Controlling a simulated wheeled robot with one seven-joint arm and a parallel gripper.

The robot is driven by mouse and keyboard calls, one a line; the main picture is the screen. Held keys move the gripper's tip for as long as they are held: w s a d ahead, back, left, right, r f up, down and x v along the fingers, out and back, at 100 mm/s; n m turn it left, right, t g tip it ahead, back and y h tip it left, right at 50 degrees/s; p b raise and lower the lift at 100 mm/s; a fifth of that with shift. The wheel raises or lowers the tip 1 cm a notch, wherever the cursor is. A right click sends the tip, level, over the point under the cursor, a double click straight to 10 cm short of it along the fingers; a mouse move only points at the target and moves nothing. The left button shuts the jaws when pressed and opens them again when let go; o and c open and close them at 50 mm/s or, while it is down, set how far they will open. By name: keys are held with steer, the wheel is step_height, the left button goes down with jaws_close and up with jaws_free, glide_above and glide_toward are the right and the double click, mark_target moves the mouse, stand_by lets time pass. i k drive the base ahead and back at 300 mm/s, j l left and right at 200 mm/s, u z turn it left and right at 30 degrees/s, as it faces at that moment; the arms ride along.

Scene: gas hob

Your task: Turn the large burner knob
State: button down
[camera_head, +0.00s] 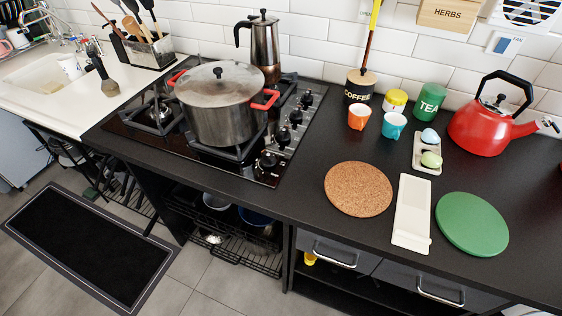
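The gas hob (128,133) is set in the black counter at the left. Its black knobs run in a line along its right side. The front knob (268,160) sits nearest the counter's front edge, on a silvery round base, and looks the largest. Further back are several others, such as one knob (283,136) and the rearmost knob (307,98). A big lidded steel pot (217,105) with red handles stands on the hob, left of the knobs. My gripper is not in view.
A moka pot (265,45) stands behind the big pot. A cork mat (358,189), a white spoon rest (412,214), a green round board (472,224) and a red kettle (482,128) are to the right. The counter just right of the knobs is clear.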

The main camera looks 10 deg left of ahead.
mark_target(270, 160)
steer(key=i+j, duration=0.1)
steer(key=j, duration=0.95)
steer(key=i+j, duration=0.15)
steer(key=j, duration=0.4)
steer(key=j+u, duration=0.1)
steer(key=j, duration=0.45)
steer(key=i+j, duration=0.15)
steer(key=j, duration=0.35)
steer(key=i+j, duration=0.1)
steer(key=j, duration=0.45)
steer(key=i+j, duration=0.1)
steer(key=j, duration=0.4)
steer(key=k+u, duration=0.05)
